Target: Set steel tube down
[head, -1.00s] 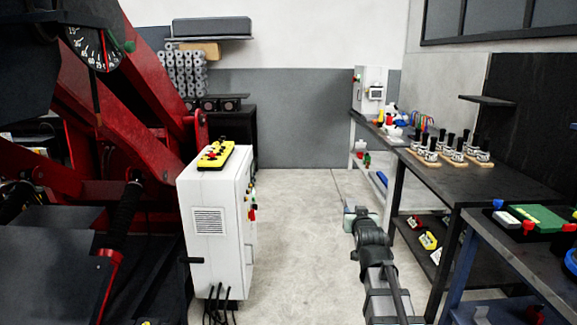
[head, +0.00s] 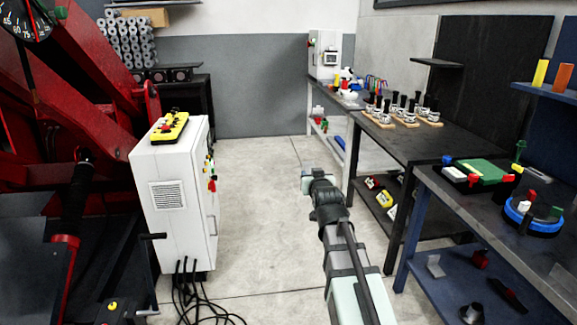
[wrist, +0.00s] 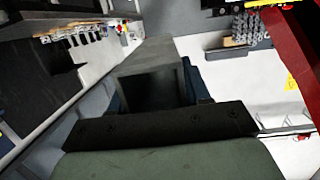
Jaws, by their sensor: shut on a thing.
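The steel tube (wrist: 150,60) shows in the wrist view as a grey, square-section hollow piece with its dark open end facing the camera. My gripper (wrist: 156,88) is shut on it, with dark blue finger parts showing at its sides. The tube is held up in the air, and its far end points away from the wrist. In the head view my arm reaches forward over the floor of the aisle.
A white control cabinet (head: 172,190) with a yellow pendant and trailing cables stands left, beside the red positioner (head: 95,120). Dark workbenches (head: 440,150) with parts line the right. Stacked grey tubes (head: 128,42) lie at the back left. The aisle floor (head: 258,200) is clear.

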